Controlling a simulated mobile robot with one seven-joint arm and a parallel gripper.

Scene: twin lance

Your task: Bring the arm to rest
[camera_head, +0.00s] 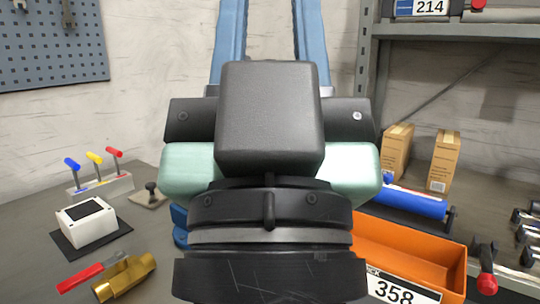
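My arm (268,120) fills the middle of the head view, a dark grey block with mint-green parts at its sides and black ring-shaped sections below. It blocks much of the workbench (40,235) behind it. My gripper and its fingertips do not show in this view, so I cannot see whether it holds anything.
A blue frame (229,40) rises behind my arm. Left are colored-handled levers (100,184), a white box (87,221), a red-handled tool (80,277) and a brass part (126,278). Right are an orange bin (410,252), a blue cylinder (410,203), cardboard boxes (443,163) and grey shelving (460,30).

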